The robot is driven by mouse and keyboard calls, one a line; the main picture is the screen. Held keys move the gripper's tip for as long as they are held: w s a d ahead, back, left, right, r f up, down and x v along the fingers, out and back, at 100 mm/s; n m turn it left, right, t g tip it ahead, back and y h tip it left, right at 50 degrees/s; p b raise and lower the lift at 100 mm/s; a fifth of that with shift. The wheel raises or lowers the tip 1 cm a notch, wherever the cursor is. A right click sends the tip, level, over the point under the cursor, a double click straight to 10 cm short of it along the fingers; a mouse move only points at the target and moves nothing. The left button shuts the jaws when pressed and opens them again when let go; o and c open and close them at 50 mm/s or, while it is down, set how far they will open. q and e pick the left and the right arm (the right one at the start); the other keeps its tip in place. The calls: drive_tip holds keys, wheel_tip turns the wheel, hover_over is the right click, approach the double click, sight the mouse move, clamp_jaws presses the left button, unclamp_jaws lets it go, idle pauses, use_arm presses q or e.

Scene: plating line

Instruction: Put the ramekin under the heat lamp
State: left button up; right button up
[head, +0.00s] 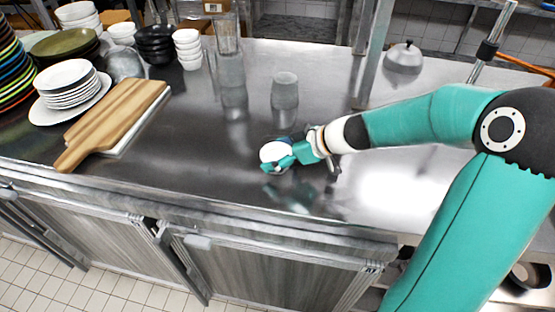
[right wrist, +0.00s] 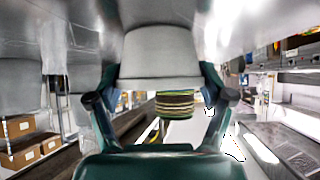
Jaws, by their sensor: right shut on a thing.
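The ramekin, a small white round cup (head: 271,152), is at the middle of the steel counter, near its front edge. My right gripper (head: 284,158) is shut on it from the right. In the right wrist view the pale ramekin (right wrist: 160,52) fills the space between the two fingers (right wrist: 160,78), its wider rim toward the bottom of the picture. I cannot tell whether its base touches the counter. I cannot make out the heat lamp for sure; a bright glow lies on the counter at the right. My left gripper is not in view.
A wooden board (head: 120,115), white plates (head: 73,84) and stacked bowls (head: 187,46) stand at the left. A grey cup (head: 285,90) and clear glasses (head: 229,62) stand behind the ramekin. A steel post (head: 372,55) and a silver dome (head: 404,55) stand at the back right.

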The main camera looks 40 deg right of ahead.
drive_tip(key=shift+c, duration=1.1)
drive_tip(key=shift+r, duration=0.3)
wheel_tip(320, 180, up, 19)
drive_tip(key=p, duration=0.2)
drive_tip(key=shift+r+p, duration=0.2)
drive_tip(key=shift+p, duration=0.1)
idle(0.7)
